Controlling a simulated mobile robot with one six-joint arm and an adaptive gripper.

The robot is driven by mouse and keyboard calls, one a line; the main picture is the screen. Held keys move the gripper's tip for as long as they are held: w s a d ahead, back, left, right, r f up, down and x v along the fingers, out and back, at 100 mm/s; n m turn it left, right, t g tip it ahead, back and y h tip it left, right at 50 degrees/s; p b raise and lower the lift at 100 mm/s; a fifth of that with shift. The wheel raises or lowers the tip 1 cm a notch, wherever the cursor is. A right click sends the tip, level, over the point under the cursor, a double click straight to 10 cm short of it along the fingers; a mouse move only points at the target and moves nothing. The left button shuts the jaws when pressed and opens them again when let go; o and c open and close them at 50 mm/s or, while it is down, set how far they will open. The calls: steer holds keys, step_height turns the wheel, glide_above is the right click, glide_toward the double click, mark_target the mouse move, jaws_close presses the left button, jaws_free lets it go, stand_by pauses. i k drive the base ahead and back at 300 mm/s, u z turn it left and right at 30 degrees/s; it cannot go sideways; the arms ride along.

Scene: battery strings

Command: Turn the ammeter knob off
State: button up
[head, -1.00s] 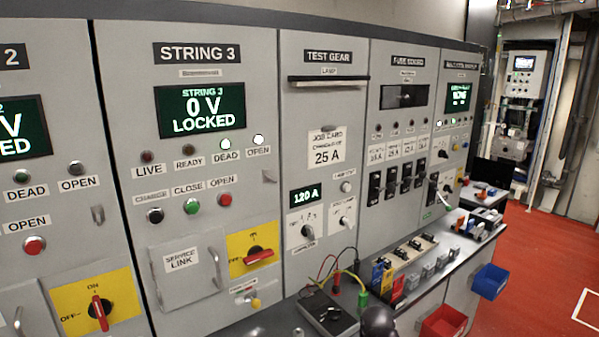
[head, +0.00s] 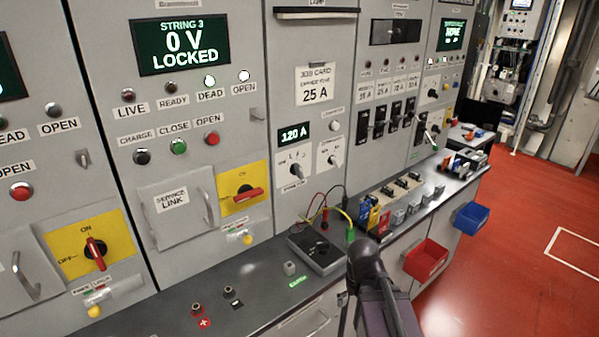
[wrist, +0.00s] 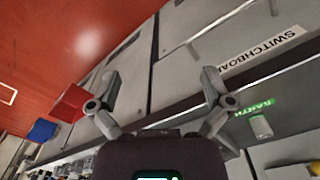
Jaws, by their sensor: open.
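The Test Gear panel has a lit display reading 120 A (head: 294,132).
A dark meter box (head: 318,256) with leads stands on the bench below the panel. Blue, yellow and red blocks (head: 370,215) stand to its right. A red bin (head: 426,260) and a blue bin (head: 471,216) hang off the bench front. The red floor is clear at right.

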mark_target(296, 170)
steer(key=z, duration=0.05)
steer(key=k, duration=1.35)
steer(key=u, duration=0.55)
steer(key=i, duration=1.6)
steer(key=z, duration=0.5)
